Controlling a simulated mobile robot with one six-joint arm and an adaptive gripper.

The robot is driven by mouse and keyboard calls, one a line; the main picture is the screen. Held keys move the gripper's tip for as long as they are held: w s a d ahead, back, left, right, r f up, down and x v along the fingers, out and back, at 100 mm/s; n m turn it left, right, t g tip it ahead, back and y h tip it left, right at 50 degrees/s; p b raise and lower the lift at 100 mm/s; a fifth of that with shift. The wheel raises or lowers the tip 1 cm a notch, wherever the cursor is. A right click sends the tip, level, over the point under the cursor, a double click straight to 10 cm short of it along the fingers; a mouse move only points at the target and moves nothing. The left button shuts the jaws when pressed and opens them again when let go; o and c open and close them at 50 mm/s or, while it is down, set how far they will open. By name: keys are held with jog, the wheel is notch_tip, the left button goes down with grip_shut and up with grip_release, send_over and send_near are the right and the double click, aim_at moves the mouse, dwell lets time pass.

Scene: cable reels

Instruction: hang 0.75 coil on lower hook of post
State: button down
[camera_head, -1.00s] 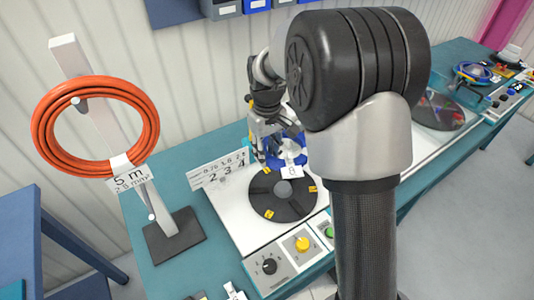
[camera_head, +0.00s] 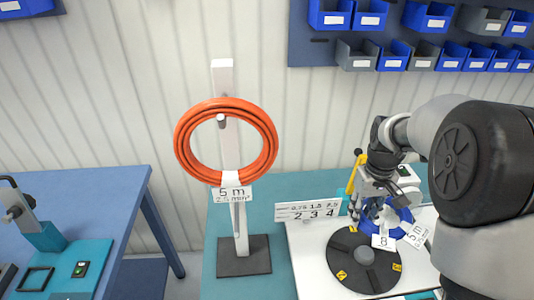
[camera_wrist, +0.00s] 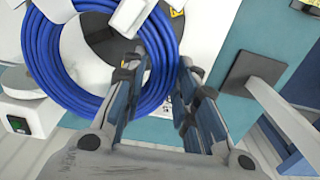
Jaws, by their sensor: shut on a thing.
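My gripper (camera_wrist: 160,72) is shut on the rim of a blue cable coil (camera_wrist: 52,68), with the rim between its fingers. In the head view the blue coil (camera_head: 398,220) shows behind the round black turntable, partly hidden by my gripper (camera_head: 372,208). The white post (camera_head: 224,78) stands upright on a dark base. An orange coil (camera_head: 264,135) tagged "5 m, 2.5 mm²" hangs on its upper hook (camera_head: 221,121). The lower hook is not clearly seen below that tag.
The black turntable (camera_head: 346,248) sits on a white panel right of the post. A number sign (camera_head: 308,211) stands between them. Blue and grey bins (camera_head: 357,53) hang on the wall. A blue table (camera_head: 95,190) stands at the left, across a floor gap.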

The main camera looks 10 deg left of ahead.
jog(key=s+f+m, duration=0.3)
jog(key=s+f, duration=0.3)
jog(key=s, duration=0.2)
jog(key=shift+s+f+m, duration=0.15)
jog(key=shift+s+m, duration=0.15)
jog(key=w+r+n, duration=0.1)
jog(key=w+r, duration=0.1)
jog(key=w+r+n, duration=0.1)
jog(key=w, duration=0.2)
jog(key=w+r+n, duration=0.1)
jog(key=w+r, duration=0.1)
jog(key=w, duration=0.1)
jog(key=shift+r, duration=0.35)
jog(key=shift+w+r+n, duration=0.3)
jog(key=shift+r, duration=0.05)
jog(key=shift+f, duration=0.1)
notch_tip(320, 180, down, 20)
jog(key=b, duration=0.5)
jog(key=shift+r, duration=0.25)
